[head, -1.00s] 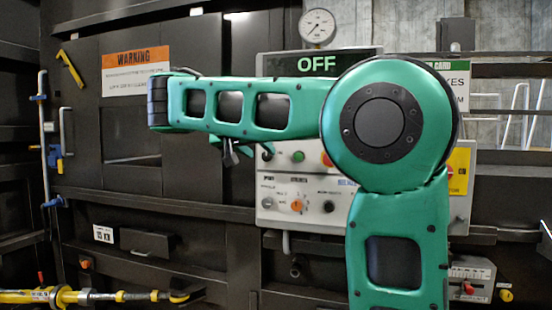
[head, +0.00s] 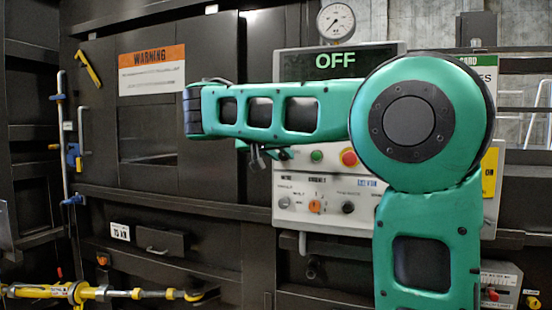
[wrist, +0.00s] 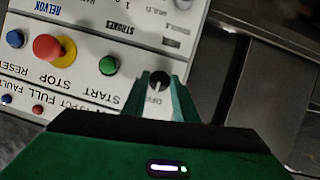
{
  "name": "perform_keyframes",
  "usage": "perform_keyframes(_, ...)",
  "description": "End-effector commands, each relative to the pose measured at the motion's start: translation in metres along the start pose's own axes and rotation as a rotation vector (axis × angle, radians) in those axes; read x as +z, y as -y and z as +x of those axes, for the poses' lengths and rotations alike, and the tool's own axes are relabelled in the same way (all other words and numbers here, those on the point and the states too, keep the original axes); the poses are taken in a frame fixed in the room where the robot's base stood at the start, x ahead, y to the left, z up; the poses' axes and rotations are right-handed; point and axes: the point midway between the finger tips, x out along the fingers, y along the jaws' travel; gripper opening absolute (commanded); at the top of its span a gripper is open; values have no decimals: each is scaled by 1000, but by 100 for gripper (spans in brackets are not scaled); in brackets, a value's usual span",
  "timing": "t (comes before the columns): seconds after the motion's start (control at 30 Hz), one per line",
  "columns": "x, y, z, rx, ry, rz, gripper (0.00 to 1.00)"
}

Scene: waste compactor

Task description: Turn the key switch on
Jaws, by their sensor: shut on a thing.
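The key switch (wrist: 158,81) is a small round black knob with a light mark and the word OFF beside it on the white control panel (wrist: 105,25). In the wrist view my gripper (wrist: 159,88) has its two green fingers on either side of it, shut on it. In the head view my gripper (head: 257,160) is small and dark below my forearm, at the panel's left edge; the key switch cannot be made out there. The panel's display (head: 335,60) reads OFF in green letters.
Beside the switch in the wrist view are a green start button (wrist: 108,66), a red stop button (wrist: 48,47) and a blue reset button (wrist: 15,39). In the head view an orange selector (head: 315,206) sits lower on the panel. A pressure gauge (head: 336,19) stands above.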

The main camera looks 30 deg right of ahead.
Motion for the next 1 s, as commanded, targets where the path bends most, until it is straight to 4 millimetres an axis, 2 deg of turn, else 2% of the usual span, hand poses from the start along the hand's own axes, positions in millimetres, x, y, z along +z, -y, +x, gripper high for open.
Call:
perform_keyframes(0.37,-1,-1,2,-53,2,104,4)
perform_keyframes(1.0,1,-5,3,-274,21,634,4)
